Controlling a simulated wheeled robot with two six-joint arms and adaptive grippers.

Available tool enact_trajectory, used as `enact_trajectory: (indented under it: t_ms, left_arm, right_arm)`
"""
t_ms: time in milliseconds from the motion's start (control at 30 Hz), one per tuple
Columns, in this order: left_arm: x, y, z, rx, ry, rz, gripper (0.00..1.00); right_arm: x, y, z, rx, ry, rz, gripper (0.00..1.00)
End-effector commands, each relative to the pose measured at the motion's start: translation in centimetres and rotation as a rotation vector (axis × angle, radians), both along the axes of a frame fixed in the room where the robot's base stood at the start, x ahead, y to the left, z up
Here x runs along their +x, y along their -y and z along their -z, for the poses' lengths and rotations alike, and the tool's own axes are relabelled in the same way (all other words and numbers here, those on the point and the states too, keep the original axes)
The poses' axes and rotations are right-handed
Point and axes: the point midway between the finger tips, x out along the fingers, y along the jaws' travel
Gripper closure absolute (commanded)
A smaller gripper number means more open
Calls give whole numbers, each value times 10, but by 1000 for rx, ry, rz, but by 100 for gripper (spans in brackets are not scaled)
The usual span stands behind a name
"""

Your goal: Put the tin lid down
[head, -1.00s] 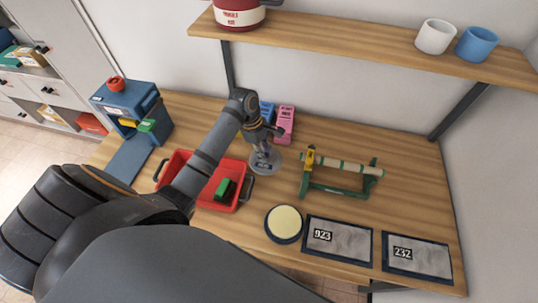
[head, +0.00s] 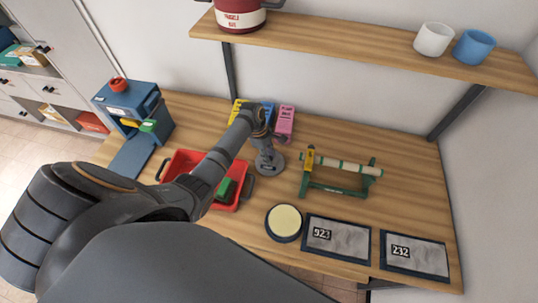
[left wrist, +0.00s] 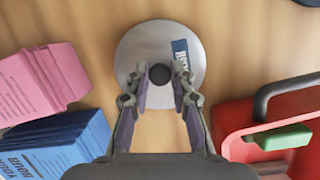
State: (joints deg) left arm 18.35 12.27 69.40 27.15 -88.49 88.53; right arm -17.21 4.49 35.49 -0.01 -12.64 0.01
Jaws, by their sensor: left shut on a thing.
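The tin lid is a round grey disc with a black knob and a small blue label. It shows in the head view (head: 268,168) and in the left wrist view (left wrist: 135,55). My left gripper (head: 266,148) points down over it. In the left wrist view its two fingertips (left wrist: 160,76) are shut on the black knob. The lid is level, at or just above the wooden table (head: 410,190); I cannot tell whether it touches. A red and cream tin (head: 238,18) stands on the shelf. My right gripper is not in view.
A red crate (head: 240,194) with a green block is close left of the lid. Pink (head: 285,120), blue (head: 267,113) and yellow (head: 237,110) boxes stand behind. A green stand (head: 337,190) is to the right; a round cream-topped pad (head: 284,222) lies in front.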

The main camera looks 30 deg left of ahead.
Motion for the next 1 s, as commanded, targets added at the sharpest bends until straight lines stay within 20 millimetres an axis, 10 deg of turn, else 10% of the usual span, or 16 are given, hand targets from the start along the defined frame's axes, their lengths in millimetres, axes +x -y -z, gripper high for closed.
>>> enact_trajectory:
  t_ms: [133, 167, 300, 667, 1000]
  left_arm:
    - [0, 0, 3, 0, -1, -1, 100]
    - [0, 0, 3, 0, -1, 0, 75]
    - [0, 0, 3, 0, -1, 0, 56]
    - [0, -1, -2, 1, 2, -1, 55]
    - [0, -22, -72, 4, 5, 1, 55]
  right_arm:
    - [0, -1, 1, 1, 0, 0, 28]
    - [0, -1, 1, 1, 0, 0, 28]
    - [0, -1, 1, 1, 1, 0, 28]
    - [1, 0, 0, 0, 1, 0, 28]
    - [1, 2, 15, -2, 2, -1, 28]
